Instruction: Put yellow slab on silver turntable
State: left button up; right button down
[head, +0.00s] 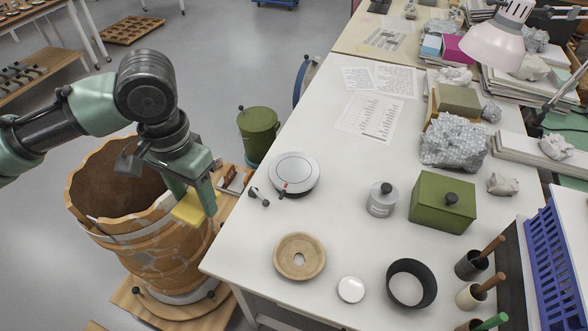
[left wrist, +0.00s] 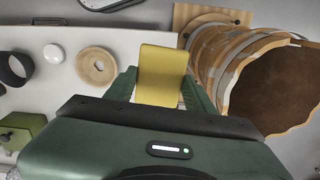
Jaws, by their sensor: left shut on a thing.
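My left gripper (head: 200,200) is shut on the yellow slab (head: 188,210) and holds it in front of the large jar's rim, left of the table edge. In the left wrist view the yellow slab (left wrist: 161,75) sits between the two green fingers of the left gripper (left wrist: 160,88). The silver turntable (head: 294,172) lies on the white table to the right of the gripper, near the table's left edge. Its top is bare, with a small red mark at its front rim. My right gripper is not in view.
A large patched jar (head: 150,250) stands on a wooden base beside the table. On the table (head: 335,215) are a wooden ring (head: 299,256), a black ring (head: 411,284), a white disc (head: 351,289), a grey canister (head: 382,200) and a green box (head: 442,203). A small metal part (head: 259,196) lies near the turntable.

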aim_at(294, 170)
jog(key=i+j+z, duration=0.25)
jog(key=j, duration=0.3)
jog(key=z, duration=0.9)
